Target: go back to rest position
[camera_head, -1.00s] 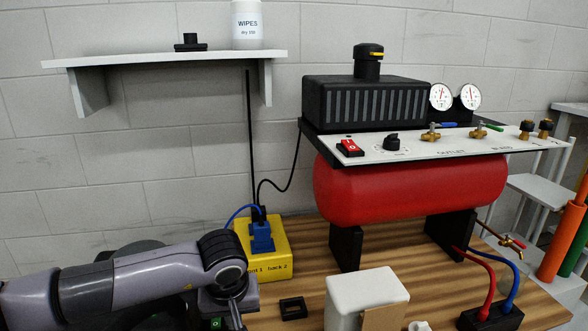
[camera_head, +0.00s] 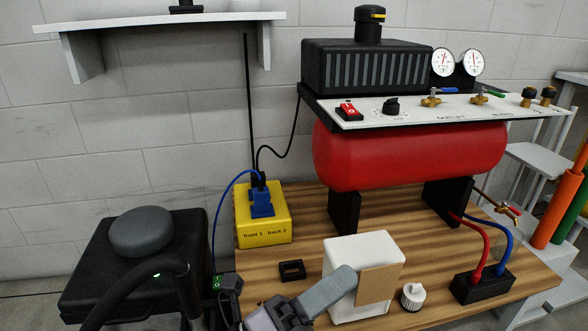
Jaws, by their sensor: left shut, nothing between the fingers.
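My left gripper (camera_head: 328,291) is at the bottom centre of the head view. Its grey fingers are together with nothing between them, and they point up and right. In the picture they overlap the lower left of a white box (camera_head: 350,250) with a brown cardboard-like panel (camera_head: 379,289). Whether they touch the box I cannot tell. My right gripper is not in view.
The red tank (camera_head: 410,158) of a compressor stands behind on the wooden table (camera_head: 300,225). A yellow socket block (camera_head: 262,230), black square frame (camera_head: 292,270), white knobbed piece (camera_head: 412,297) and black hose block (camera_head: 483,285) surround the box. A black case (camera_head: 120,270) is left; a shelf (camera_head: 160,22) hangs above.

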